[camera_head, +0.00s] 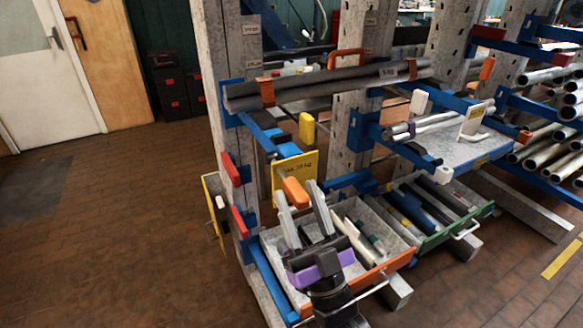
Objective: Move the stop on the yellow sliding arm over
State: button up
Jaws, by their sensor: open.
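A yellow plate (284,169) with dark lettering hangs at the front of the rack, at the end of a blue arm. An orange block (295,193), apparently the stop, shows at its lower edge. My gripper (297,190) is open, with its two grey fingers pointing up and away toward the plate. The orange block appears between the fingertips in this view; I cannot tell whether they touch it or how far apart in depth they are. The fingers hide part of the plate's lower edge. A second yellow block (306,127) stands on the blue arm behind.
An orange-fronted drawer (385,272) with tools lies below my gripper, and a green-fronted drawer (462,228) to its right. A long grey bar (335,84) rests across the rack above. A red-tipped blue bracket (231,170) stands left. The floor (120,230) at left is clear.

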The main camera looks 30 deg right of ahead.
aim_at(293, 183)
jog(key=p+x, duration=0.1)
jog(key=x, duration=0.4)
jog(key=shift+f, duration=0.1)
grip_shut()
dwell(1.3)
